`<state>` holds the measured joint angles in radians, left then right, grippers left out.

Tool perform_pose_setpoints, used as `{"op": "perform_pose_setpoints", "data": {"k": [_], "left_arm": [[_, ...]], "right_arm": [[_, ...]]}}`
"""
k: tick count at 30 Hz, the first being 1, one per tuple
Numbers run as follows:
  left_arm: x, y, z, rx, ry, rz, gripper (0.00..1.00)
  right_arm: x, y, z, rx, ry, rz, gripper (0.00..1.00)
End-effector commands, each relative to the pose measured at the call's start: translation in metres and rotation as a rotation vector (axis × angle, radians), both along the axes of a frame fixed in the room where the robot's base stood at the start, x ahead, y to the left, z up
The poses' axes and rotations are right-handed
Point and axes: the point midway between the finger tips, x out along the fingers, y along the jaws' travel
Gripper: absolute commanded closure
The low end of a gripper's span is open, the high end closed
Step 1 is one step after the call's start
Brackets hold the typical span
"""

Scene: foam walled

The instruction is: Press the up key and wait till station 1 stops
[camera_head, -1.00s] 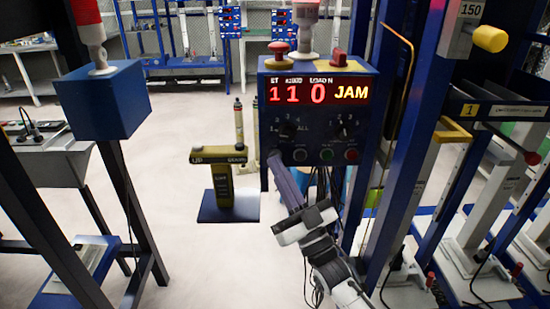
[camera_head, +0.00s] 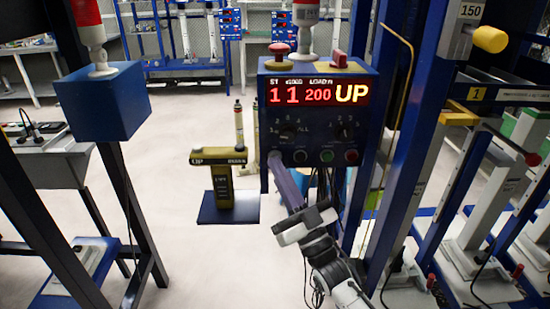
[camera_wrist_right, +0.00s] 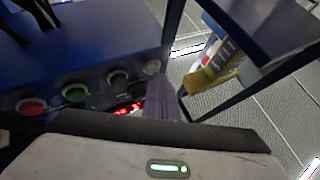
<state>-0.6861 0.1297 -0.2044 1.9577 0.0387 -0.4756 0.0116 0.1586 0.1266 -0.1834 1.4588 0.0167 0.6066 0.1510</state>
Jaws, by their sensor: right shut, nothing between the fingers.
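A blue control box (camera_head: 268,120) stands at the centre of the head view. Its lit display (camera_head: 318,92) reads 1, 1, 200 and UP. Below are two dials and a row of round buttons. My right gripper (camera_head: 278,162) is shut and empty, its fingertips at the left end of that row. In the right wrist view its fingers (camera_wrist_right: 163,98) reach a pale grey button (camera_wrist_right: 152,68) beside the black (camera_wrist_right: 117,78), green (camera_wrist_right: 75,93) and red (camera_wrist_right: 32,107) ones. Contact is hard to tell, and the button's label is unreadable. My left gripper is out of view.
A red mushroom button (camera_head: 279,48) and a red block (camera_head: 339,59) sit on the box top. A yellow stand (camera_head: 222,180) is left of the box. Blue frame posts and carriages (camera_head: 482,200) crowd the right; a blue lamp post (camera_head: 100,100) stands left.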

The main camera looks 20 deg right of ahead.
Motion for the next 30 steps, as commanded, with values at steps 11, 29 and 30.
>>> {"op": "perform_pose_setpoints", "data": {"k": [11, 29, 30], "left_arm": [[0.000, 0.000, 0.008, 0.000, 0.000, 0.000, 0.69], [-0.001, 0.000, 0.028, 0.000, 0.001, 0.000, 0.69], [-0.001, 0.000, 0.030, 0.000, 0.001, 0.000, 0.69]], "right_arm": [[-0.014, 0.004, -0.001, 0.001, 0.001, 0.000, 1.00], [-0.048, 0.014, 0.001, 0.002, 0.002, 0.000, 1.00], [-0.051, 0.015, 0.001, 0.001, 0.001, 0.001, 1.00]]}}
